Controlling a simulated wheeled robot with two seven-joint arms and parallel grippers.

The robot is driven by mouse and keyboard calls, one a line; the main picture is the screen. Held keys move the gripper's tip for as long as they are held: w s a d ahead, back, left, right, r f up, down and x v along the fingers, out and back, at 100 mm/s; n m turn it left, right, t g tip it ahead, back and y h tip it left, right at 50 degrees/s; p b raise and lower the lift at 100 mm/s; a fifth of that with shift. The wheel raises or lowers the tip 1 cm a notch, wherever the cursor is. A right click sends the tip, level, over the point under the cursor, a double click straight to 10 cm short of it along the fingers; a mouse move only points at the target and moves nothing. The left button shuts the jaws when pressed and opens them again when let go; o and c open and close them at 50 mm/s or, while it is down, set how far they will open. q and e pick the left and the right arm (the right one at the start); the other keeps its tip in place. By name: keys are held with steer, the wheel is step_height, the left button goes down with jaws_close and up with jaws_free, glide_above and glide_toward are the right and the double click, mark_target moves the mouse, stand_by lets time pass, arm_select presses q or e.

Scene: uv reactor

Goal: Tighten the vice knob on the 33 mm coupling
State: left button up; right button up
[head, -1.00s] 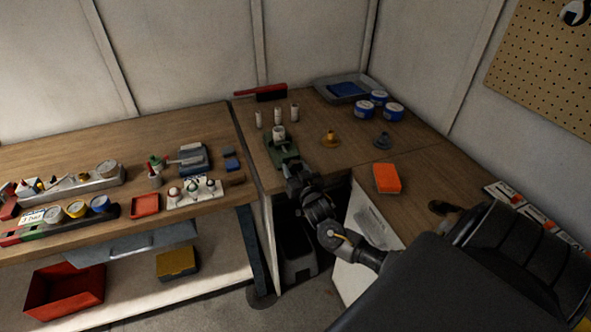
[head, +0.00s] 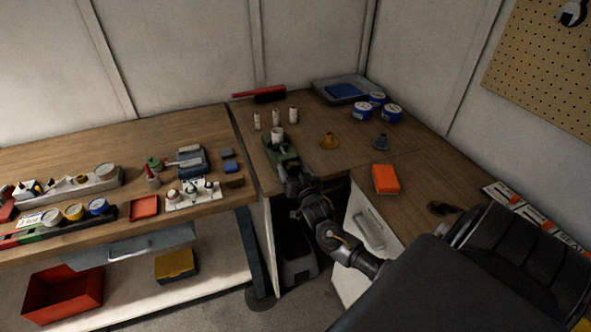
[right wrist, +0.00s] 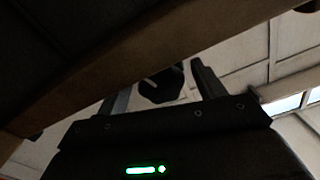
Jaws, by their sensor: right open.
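The green vice (head: 284,153) stands at the front edge of the corner bench, with a white coupling (head: 277,134) upright in it. My right gripper (head: 289,172) is at the vice's front side, at the bench edge, and hides the knob in the head view. In the right wrist view, a dark faceted knob (right wrist: 162,84) with a pale mark shows between the two spread fingers of my right gripper (right wrist: 163,88). I cannot tell whether either finger touches it. My left gripper is not in view.
The wooden bench edge (right wrist: 130,70) crosses close in front of the right wrist camera. Several white fittings (head: 275,116) stand behind the vice.

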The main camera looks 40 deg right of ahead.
steer(key=b+v, duration=0.2)
steer(key=v, duration=0.8)
steer(key=shift+s+a, duration=0.2)
steer(key=shift+s, duration=0.15)
steer(key=shift+f, duration=0.1)
steer(key=shift+n, duration=0.8)
steer(key=b+x, duration=0.1)
steer(key=x, duration=0.9)
steer(key=shift+w+d, duration=0.25)
steer(key=shift+w, duration=0.1)
